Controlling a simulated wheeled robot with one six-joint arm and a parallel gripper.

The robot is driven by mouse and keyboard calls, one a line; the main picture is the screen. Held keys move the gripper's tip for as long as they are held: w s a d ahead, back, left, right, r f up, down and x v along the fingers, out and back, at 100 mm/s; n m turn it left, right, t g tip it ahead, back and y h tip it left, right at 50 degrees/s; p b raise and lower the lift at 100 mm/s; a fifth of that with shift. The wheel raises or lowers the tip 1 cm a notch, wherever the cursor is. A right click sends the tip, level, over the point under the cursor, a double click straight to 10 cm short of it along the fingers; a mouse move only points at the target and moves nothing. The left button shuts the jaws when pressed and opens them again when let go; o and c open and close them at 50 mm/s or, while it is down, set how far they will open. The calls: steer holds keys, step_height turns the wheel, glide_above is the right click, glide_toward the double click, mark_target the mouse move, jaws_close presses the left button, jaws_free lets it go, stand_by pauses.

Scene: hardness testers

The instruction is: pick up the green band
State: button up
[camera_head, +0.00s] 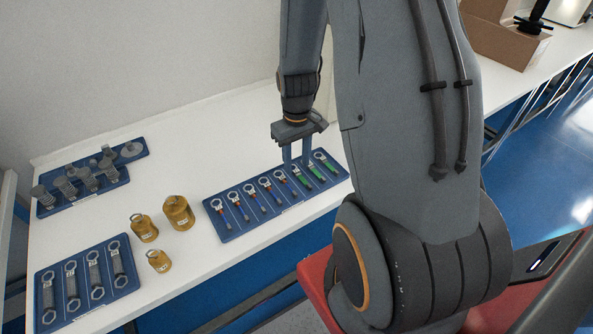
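Several slim tools with ring ends lie side by side in a blue tray (213,206) on the white table. Those at the right end have green bands; one green band (303,181) shows on the tool just right of and below my fingers, and another green band (331,166) is on the far right tool. Tools further left have red or blue bands. My gripper (297,163) points down over the right part of the tray. Its two fingers are apart, with nothing visible between them. I cannot tell whether the fingertips touch a tool.
Brass weights (178,212) stand left of the tray. A blue tray (132,280) of ring-ended gauges lies at the front left, and blue trays of grey parts (87,177) at the back left. A cardboard box (505,40) stands at the far right. Bare table lies behind the tray.

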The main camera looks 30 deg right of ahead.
mark_target(296, 172)
steer(key=shift+f, duration=1.35)
steer(key=shift+c, duration=0.5)
jaws_close()
steer(key=shift+r, duration=0.15)
